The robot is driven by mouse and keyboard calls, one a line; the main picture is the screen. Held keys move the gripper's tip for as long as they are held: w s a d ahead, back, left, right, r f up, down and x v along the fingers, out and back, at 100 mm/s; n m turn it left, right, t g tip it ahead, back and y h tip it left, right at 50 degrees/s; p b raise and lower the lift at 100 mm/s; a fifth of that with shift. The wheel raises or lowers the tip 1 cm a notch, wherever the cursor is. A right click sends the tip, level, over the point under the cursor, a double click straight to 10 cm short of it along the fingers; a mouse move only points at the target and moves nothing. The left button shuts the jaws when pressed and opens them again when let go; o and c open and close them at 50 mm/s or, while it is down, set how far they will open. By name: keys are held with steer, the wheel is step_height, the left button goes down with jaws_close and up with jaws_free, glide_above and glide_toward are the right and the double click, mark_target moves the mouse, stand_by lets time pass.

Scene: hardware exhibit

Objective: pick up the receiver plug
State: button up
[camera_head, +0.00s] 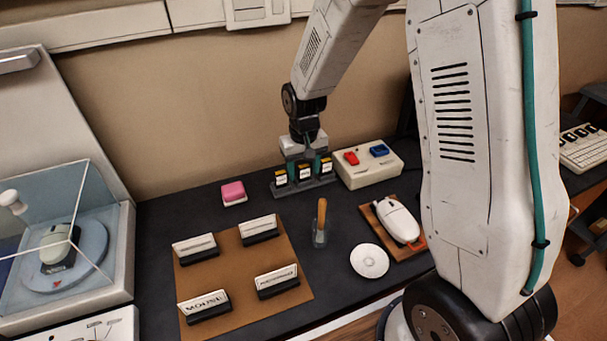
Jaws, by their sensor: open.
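My gripper (304,155) hangs at the back of the dark table, pointing down over a small grey rack (304,188). It is open, and its fingers look small and partly merge with the rack behind and below. The rack holds three small dark upright pieces (304,172) with yellow and white labels. I cannot tell for sure which piece is the receiver plug; none is plainly marked as such. The gripper's body hides part of the rack's back, and I cannot tell whether the fingers touch a piece.
A beige box (368,165) with red and blue parts stands right of the rack. A pink block (233,191) lies left. A glass case stands left.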

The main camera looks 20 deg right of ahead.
steer(key=shift+f, duration=0.25)
steer(key=c, duration=1)
steer(key=shift+c, duration=0.2)
steer(key=shift+r, duration=0.2)
